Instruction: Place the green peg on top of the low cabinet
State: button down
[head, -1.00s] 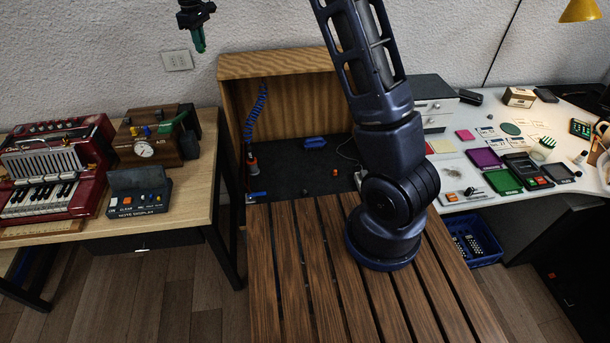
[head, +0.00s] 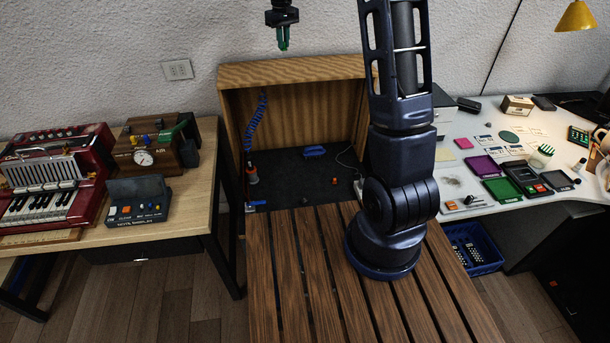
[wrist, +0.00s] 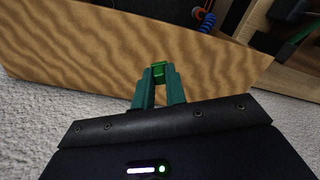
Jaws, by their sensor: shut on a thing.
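My gripper (head: 283,46) hangs high at the top of the head view, pointing down, in front of the wall and above the wooden open-fronted cabinet. It is shut on the green peg (wrist: 158,69), whose bright green end shows between the dark green fingertips in the wrist view. In the head view the peg is hard to tell from the fingers. The wavy-grained wooden top (head: 290,71) of the open-fronted cabinet lies below, apart from the peg; this top (wrist: 95,50) also fills much of the wrist view. I cannot tell for sure whether this is the low cabinet.
A desk (head: 470,170) with trays and cards is at right. A wooden table (head: 190,205) with a red accordion (head: 50,185) is at left. The wooden top looks bare.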

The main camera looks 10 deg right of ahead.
jog(key=s+a+f+n, duration=0.9)
jog(key=s+a+f, duration=0.5)
jog(key=a+f, duration=0.25)
jog(key=m, duration=1)
send_over(282, 169)
jog(key=f, duration=3.7)
jog(key=shift+s+a+f, duration=0.1)
jog(key=shift+a+f, duration=0.1)
jog(key=shift+f, duration=0.15)
jog(key=shift+d+f, duration=0.1)
jog(key=shift+f, duration=2.5)
jog(key=shift+f, duration=0.1)
